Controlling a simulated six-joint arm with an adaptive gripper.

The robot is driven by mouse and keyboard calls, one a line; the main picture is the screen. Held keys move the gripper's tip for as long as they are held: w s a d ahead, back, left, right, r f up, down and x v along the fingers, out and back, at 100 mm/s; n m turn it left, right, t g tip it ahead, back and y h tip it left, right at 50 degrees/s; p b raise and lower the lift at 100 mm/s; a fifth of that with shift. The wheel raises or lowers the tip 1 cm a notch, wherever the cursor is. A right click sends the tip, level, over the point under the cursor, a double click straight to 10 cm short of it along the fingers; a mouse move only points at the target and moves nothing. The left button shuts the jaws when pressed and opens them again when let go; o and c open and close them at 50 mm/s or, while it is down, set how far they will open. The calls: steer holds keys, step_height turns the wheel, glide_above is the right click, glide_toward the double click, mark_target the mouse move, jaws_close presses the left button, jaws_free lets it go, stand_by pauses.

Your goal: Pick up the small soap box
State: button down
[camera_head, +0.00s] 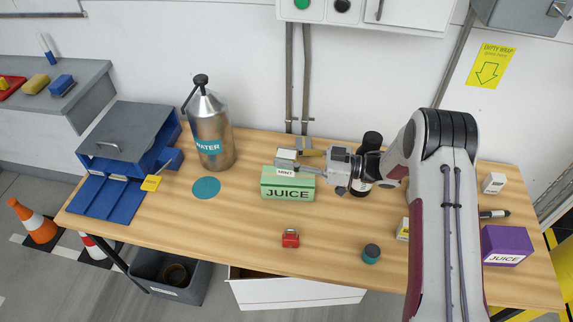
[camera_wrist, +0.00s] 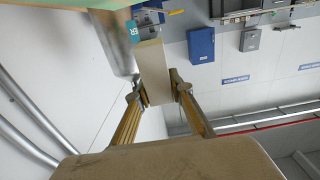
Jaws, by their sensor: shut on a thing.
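My gripper (camera_head: 303,157) is shut on a small pale box (camera_head: 285,157) with a white label that seems to read MINT. It holds the box at or just above the top of the green JUICE carton (camera_head: 288,187); I cannot tell if they touch. In the wrist view the pale box (camera_wrist: 155,72) is between the two fingertips (camera_wrist: 162,93). A small white box (camera_head: 494,183) with dark lettering, perhaps SOAP, stands at the table's right end, away from my gripper.
A metal WATER bottle (camera_head: 211,135) and teal disc (camera_head: 206,188) are left of the carton. A dark bottle (camera_head: 371,142) stands behind my arm.

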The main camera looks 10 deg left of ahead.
step_height(320, 180, up, 13)
stand_by(0.5)
steer(key=shift+f, duration=0.1)
stand_by(0.5)
steer(key=m+t, duration=0.3)
steer(key=t, duration=0.2)
glide_above(288, 152)
steer(key=a, duration=0.1)
steer(key=shift+h, duration=0.3)
steer(key=f, duration=0.6)
steer(key=shift+w+a+f, duration=0.1)
steer(key=shift+w+a, duration=0.05)
steer(key=shift+w, duration=0.2)
steer(key=shift+w+d+f+m+t+h, duration=0.45)
steer(key=shift+w+f+m+t, duration=0.3)
steer(key=shift+t, duration=0.25)
steer(key=shift+f, duration=3.05)
